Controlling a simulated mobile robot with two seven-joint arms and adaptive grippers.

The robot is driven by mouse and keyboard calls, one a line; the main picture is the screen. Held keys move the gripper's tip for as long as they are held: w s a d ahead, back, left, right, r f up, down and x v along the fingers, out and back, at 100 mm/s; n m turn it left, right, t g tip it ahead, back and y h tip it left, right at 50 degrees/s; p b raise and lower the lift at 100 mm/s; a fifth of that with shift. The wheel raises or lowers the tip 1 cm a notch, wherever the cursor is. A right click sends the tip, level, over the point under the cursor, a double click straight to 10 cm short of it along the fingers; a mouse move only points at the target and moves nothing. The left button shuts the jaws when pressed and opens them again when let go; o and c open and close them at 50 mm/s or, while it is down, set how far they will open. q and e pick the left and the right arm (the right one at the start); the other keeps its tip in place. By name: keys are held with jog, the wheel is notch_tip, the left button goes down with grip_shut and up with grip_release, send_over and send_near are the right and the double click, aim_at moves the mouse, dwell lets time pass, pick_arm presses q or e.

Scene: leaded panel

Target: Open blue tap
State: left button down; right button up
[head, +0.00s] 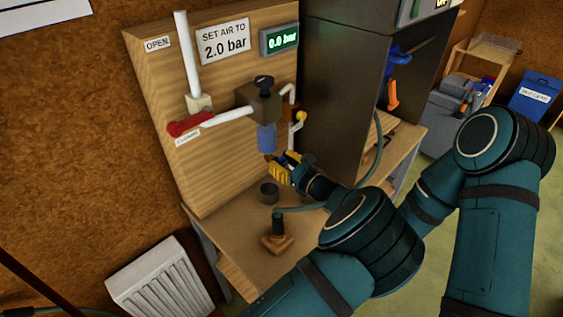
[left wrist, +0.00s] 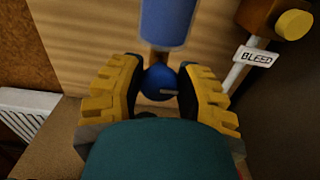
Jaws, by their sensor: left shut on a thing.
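The blue tap (left wrist: 158,80) is a round blue knob with a pale mark, just below a blue cylindrical bowl (left wrist: 168,22) in the left wrist view. My left gripper (left wrist: 161,76) has its yellow ridged fingers on both sides of the knob and is shut on it. In the head view, my left gripper (head: 281,168) is under the blue bowl (head: 266,138) of the regulator, and I cannot make out the knob between the fingers. My right gripper is not in view.
A red lever (head: 190,124) sits on white pipe beside the CLOSED label. The gauge (head: 279,38) reads 0.0 bar. A yellow knob (left wrist: 294,24) stands above a BLEED label (left wrist: 256,57).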

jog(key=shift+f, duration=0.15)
pick_arm(q)
jog(key=shift+f+n+b, duration=0.1)
jog(key=shift+n+b, duration=0.7)
jog(key=shift+b, duration=0.05)
jog(key=n+b, duration=0.6)
jog(key=shift+s+a+f, duration=0.1)
jog(key=shift+f, duration=0.05)
jog(key=n+b, duration=0.5)
jog(key=b, duration=0.1)
jog(key=shift+f+n+b, duration=0.1)
jog(key=shift+n+b, duration=0.2)
jog(key=shift+b, duration=0.05)
jog(key=n+b, duration=0.2)
jog(key=shift+b, duration=0.3)
jog(key=shift+r+n+b, duration=0.2)
jog(key=shift+n+b, duration=0.6)
jog(key=shift+b, duration=0.15)
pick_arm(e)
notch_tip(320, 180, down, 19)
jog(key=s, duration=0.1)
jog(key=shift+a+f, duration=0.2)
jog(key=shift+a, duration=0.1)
pick_arm(q)
jog(key=c, duration=0.6)
grip_release()
jog(key=shift+a, duration=0.1)
